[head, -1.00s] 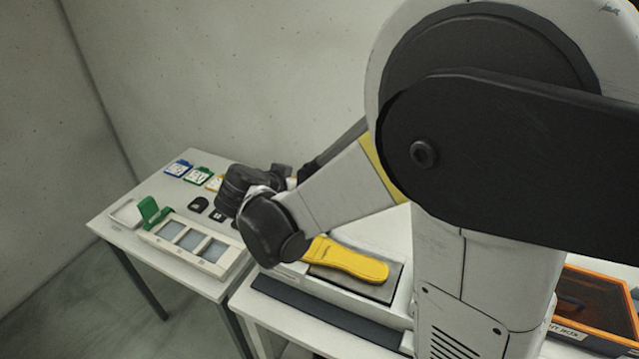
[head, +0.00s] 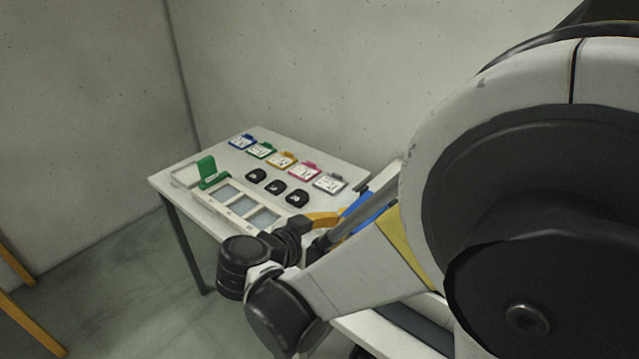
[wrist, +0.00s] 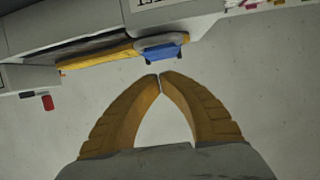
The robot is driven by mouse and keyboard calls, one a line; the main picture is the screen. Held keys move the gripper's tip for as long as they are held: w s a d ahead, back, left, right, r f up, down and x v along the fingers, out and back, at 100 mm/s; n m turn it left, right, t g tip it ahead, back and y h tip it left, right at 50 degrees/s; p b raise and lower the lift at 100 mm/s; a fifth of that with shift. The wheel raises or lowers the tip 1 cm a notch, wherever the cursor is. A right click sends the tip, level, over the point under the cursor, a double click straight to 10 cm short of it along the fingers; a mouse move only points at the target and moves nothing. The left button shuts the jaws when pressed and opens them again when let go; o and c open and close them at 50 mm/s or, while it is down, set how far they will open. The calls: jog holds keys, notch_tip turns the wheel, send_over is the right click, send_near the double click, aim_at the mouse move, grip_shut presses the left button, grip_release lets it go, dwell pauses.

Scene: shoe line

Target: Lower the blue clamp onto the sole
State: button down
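The blue clamp (wrist: 160,52) shows in the wrist view at the right end of the yellow sole (wrist: 95,57), just beyond my fingertips. I cannot tell whether it touches the sole. A blue part, probably the clamp (head: 368,208), shows behind my arm in the head view. My gripper (wrist: 160,77) has its two orange fingers brought together at the tips, with nothing between them and a small gap to the clamp. One orange finger of my gripper (head: 322,219) shows in the head view. The sole is hidden behind my arm there.
A white table (head: 175,180) stands at the left in the head view. It holds a tray with square panels (head: 240,205), a green piece (head: 208,172), several coloured cards and black pieces (head: 274,187). A small red part (wrist: 47,102) shows at the left in the wrist view.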

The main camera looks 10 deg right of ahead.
jog(key=shift+s+a+f+b, duration=0.2)
jog(key=shift+f+b, duration=0.6)
jog(key=shift+f, duration=0.4)
jog(key=shift+s+a+f+b, duration=0.15)
jog(key=shift+f+b, duration=0.6)
jog(key=shift+f, duration=0.45)
jog(key=shift+w, duration=0.1)
